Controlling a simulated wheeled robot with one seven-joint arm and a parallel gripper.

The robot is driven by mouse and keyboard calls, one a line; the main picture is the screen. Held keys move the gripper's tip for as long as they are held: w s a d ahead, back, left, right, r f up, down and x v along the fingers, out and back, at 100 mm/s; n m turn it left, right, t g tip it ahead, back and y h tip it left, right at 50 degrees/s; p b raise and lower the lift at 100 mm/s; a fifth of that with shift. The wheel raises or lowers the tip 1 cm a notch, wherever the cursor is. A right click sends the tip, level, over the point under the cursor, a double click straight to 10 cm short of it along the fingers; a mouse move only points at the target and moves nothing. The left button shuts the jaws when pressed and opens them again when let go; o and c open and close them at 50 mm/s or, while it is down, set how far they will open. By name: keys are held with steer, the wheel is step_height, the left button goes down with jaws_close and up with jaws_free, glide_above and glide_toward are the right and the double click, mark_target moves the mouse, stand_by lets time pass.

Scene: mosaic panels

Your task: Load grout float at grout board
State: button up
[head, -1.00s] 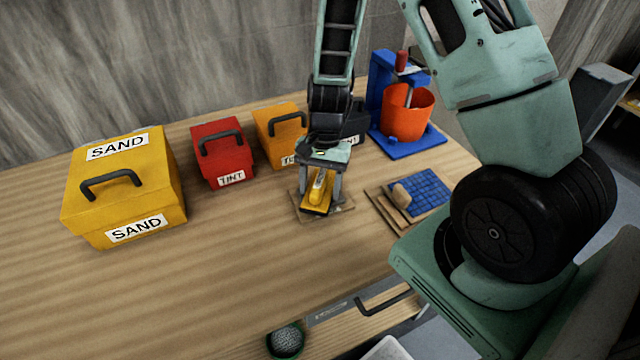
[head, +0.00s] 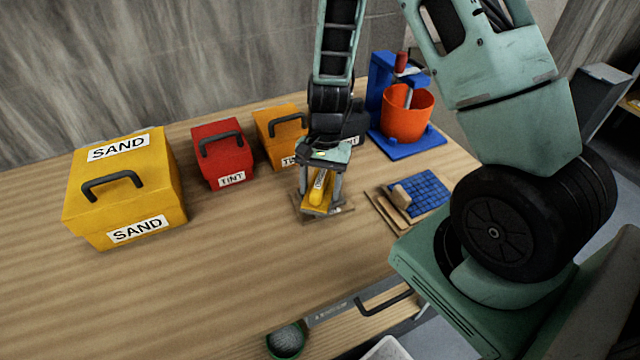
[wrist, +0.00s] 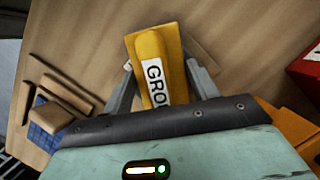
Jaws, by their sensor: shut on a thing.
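The yellow grout float (head: 318,190) is between the fingers of my gripper (head: 320,192), which is shut on it. In the wrist view the float (wrist: 150,48) shows a label with the letters "GRO", the rest cut off by my gripper (wrist: 162,85). The grout board (head: 345,210) is a flat tan board on the table, mostly hidden under the float and gripper. Its edge also shows in the wrist view (wrist: 205,58). The float is right over the board; whether it touches the board cannot be told.
A yellow SAND box (head: 125,190), a red TINT box (head: 222,155) and an orange box (head: 280,135) stand left and behind. An orange bucket (head: 405,112) on a blue stand is at back right. A blue tile panel (head: 428,190) lies right. The table's front left is clear.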

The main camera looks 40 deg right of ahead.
mark_target(318, 184)
steer(key=shift+r+p, duration=2.65)
steer(key=shift+r, duration=0.65)
